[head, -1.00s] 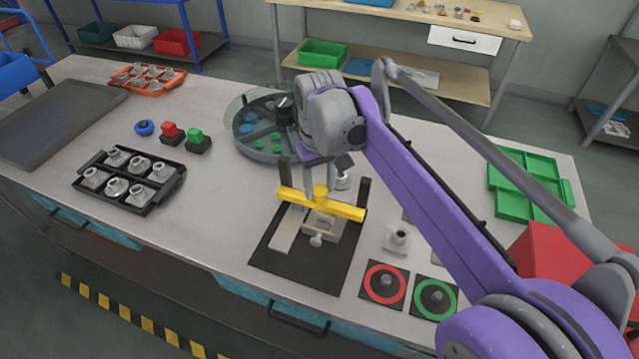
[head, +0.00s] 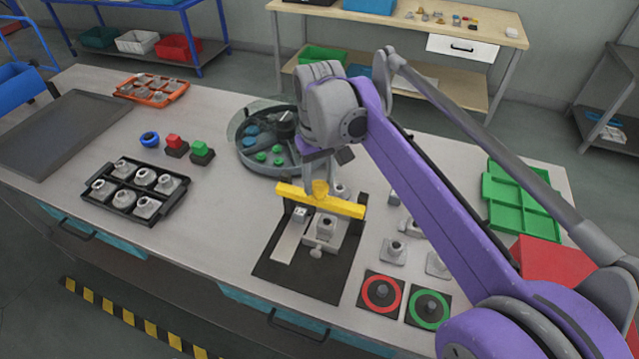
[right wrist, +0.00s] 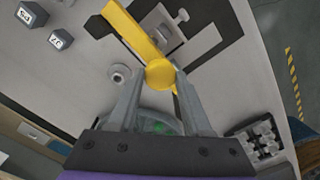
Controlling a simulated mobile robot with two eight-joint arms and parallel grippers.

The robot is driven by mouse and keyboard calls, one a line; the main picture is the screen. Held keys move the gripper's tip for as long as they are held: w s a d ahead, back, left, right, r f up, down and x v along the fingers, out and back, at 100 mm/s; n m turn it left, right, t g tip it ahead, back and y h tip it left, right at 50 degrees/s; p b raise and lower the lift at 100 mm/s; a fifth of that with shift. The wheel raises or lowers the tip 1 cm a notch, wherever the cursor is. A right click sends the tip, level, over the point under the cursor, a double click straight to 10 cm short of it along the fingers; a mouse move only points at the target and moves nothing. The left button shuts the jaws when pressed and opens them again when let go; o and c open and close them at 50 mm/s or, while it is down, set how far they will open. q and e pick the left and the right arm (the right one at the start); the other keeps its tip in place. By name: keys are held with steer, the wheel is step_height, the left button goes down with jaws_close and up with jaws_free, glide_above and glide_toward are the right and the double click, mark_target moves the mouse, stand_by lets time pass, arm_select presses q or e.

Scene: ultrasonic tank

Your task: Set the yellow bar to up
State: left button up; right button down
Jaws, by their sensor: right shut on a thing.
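The yellow bar (head: 342,206) lies roughly level across the top of a fixture with two dark posts, above a black base plate (head: 325,284). It has a round yellow knob in its middle. In the right wrist view the bar (right wrist: 130,30) runs up and left from the knob. My right gripper (head: 319,183) comes down from above and is shut on the knob; its fingers (right wrist: 159,82) show on both sides of it. A grey block with a side screw (head: 324,232) stands under the bar. Contact between bar and post tops is unclear. My left gripper is out of view.
A round tank (head: 250,152) stands behind the fixture. Red-ringed (head: 381,291) and green-ringed (head: 428,307) pads lie front right, with small metal parts behind them. A black tray of metal parts (head: 183,190) is at left, a green tray (head: 522,205) at right.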

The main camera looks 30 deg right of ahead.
mark_target(320, 186)
steer(key=shift+w+r, duration=0.1)
steer(key=shift+r, duration=0.1)
steer(key=shift+c, duration=1.8)
jaws_free()
steer(key=shift+f, duration=0.1)
step_height(320, 186, up, 11)
steer(key=shift+p, duration=0.4)
steer(key=shift+s+f, duration=0.15)
steer(key=shift+s, duration=0.05)
